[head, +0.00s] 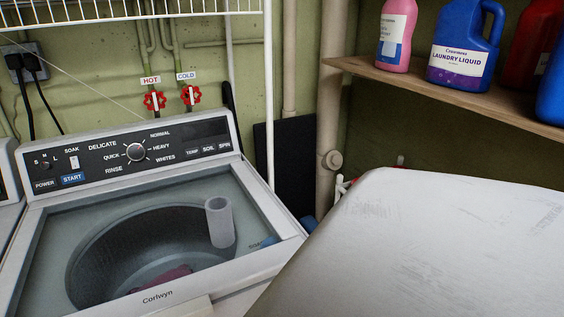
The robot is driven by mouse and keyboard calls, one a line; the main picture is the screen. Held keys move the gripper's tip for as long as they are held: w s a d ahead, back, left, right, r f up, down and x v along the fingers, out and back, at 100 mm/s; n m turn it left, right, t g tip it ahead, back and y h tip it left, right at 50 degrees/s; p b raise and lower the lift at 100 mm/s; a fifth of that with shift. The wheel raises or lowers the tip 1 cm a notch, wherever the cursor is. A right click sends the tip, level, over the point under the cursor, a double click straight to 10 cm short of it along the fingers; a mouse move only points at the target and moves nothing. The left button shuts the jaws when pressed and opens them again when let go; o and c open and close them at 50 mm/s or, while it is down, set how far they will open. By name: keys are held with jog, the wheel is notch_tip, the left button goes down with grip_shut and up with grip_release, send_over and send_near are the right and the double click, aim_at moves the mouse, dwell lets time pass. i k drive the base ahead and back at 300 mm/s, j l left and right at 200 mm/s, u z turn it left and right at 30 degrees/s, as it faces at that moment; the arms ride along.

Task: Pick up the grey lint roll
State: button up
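The grey lint roll (219,222) is a pale, hollow cylinder. In the head view it stands upright, with a slight lean in the picture, on the right part of the washing machine's see-through lid (86,213). Its open top end faces up. Nothing touches it from the sides and nothing hides it. My gripper is not in view.
The washer's control panel (135,153) rises behind the lid. A large white, scuffed surface (440,250) fills the lower right. A wooden shelf (440,95) at upper right holds a pink bottle (396,38) and a blue laundry bottle (463,45). A white wire rack (130,12) hangs above.

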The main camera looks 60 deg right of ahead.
aim_at(217, 209)
jog(key=z, duration=1.35)
jog(key=j+z, duration=0.35)
jog(key=k+j+z, duration=0.15)
jog(key=z, duration=0.2)
jog(key=k+j, duration=0.15)
jog(key=j, duration=0.2)
jog(key=k+j, duration=0.15)
jog(key=j, duration=0.25)
jog(key=k+j, duration=0.15)
jog(key=j, duration=0.2)
jog(key=k+j+u, duration=0.15)
jog(key=j, duration=0.15)
jog(key=k+j+u, duration=0.15)
jog(key=j, duration=0.2)
jog(key=i+l, duration=0.4)
jog(key=i, duration=0.15)
